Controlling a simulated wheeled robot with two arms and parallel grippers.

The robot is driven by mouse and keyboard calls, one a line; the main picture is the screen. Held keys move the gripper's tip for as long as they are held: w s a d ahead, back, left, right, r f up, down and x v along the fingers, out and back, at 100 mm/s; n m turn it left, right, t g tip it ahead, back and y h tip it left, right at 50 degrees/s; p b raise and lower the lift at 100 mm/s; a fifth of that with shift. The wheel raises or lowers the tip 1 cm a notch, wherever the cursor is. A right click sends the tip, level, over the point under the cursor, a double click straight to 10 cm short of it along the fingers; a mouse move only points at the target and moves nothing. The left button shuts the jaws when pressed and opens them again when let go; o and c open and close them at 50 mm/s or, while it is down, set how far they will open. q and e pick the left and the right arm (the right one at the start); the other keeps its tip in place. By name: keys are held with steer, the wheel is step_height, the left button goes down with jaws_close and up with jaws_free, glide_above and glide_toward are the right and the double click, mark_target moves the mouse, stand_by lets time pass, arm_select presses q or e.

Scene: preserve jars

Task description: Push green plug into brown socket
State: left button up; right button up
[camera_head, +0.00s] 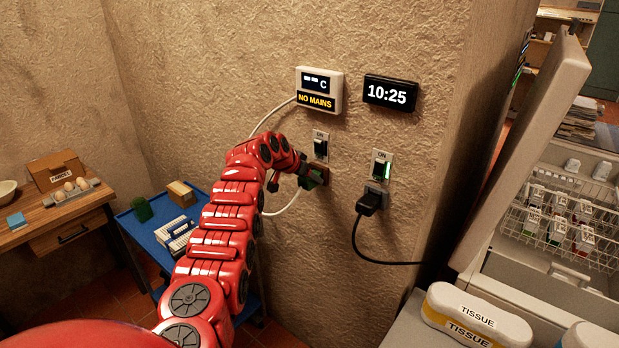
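The brown socket (323,170) is on the wall below a switch marked ON. The green plug (314,179) is at the front of this socket, and its dark green body covers part of it. I cannot tell whether it is fully seated or a small gap remains. My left gripper (308,177), on the red arm from the lower left, is at the plug and appears closed around it; the fingertips are small and partly hidden. A white cable runs from the NO MAINS display (319,91) behind my arm towards the plug. My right gripper is not in view.
A black plug (370,201) sits in the grey socket to the right, under a green-lit switch (381,164), its cable hanging down. A clock (390,93) is above. A blue trolley (150,222) stands left. An open fridge-like cabinet (545,265) and tissue box (475,318) are right.

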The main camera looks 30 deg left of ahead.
arm_select(q)
steer(key=shift+w+d, duration=0.1)
steer(key=shift+w, duration=0.1)
steer(key=o, duration=1.2)
steer(key=shift+w, duration=0.15)
steer(key=shift+s+a+r+b, duration=0.25)
steer(key=shift+s+r+b, duration=0.15)
steer(key=shift+s+b, duration=0.5)
steer(key=b+v, duration=0.5)
steer(key=v, duration=1)
steer(key=shift+d+r+b, duration=0.1)
steer(key=shift+r+b, duration=0.2)
steer(key=shift+r, duration=0.1)
